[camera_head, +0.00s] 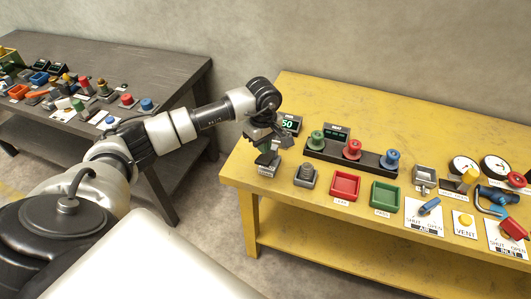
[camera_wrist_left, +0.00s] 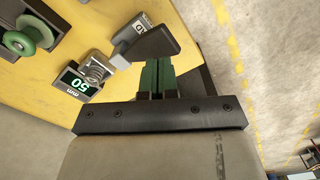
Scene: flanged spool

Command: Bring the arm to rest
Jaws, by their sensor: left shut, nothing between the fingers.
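My left arm reaches from the lower left to the left end of the yellow table (camera_head: 300,95). My left gripper (camera_head: 268,157) hangs at the table's left edge, pointing down. In the left wrist view its green-padded fingers (camera_wrist_left: 157,78) are together with nothing between them. Beside the fingers in that view are a small display reading 50 mm (camera_wrist_left: 76,85) and a grey metal device next to it (camera_wrist_left: 97,68). A dark wedge-shaped piece (camera_wrist_left: 150,42) lies just past the fingertips; I cannot tell whether they touch. My right gripper is not in view.
The yellow table holds a black rack (camera_head: 330,151) with green, red and blue spools, a red tray (camera_head: 345,185), a green tray (camera_head: 385,195), gauges, and valve panels. A dark table (camera_head: 150,65) with many small parts stands at the left. A floor gap separates the tables.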

